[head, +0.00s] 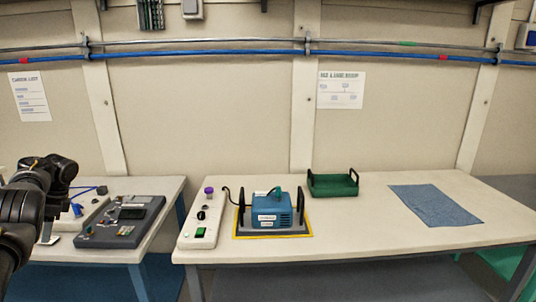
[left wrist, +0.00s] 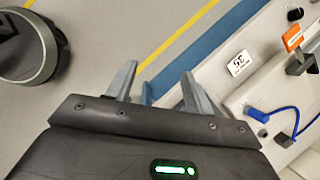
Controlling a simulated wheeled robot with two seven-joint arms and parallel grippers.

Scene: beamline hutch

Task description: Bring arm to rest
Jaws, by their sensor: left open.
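My left arm (head: 30,205) comes in at the left edge of the head view, beside the left table. In the left wrist view my left gripper (left wrist: 158,86) has its two grey fingers spread apart. Nothing is held between them; the floor and a blue strip show behind. In the head view its fingers are small and partly hidden by the dark arm links. My right arm and gripper are not in view.
The left table (head: 165,192) carries a dark grey control panel (head: 118,222) close to my left arm. The right table (head: 350,228) holds a white switch strip (head: 203,222), a blue box device (head: 270,208), a green tray (head: 333,185) and a blue cloth (head: 434,205).

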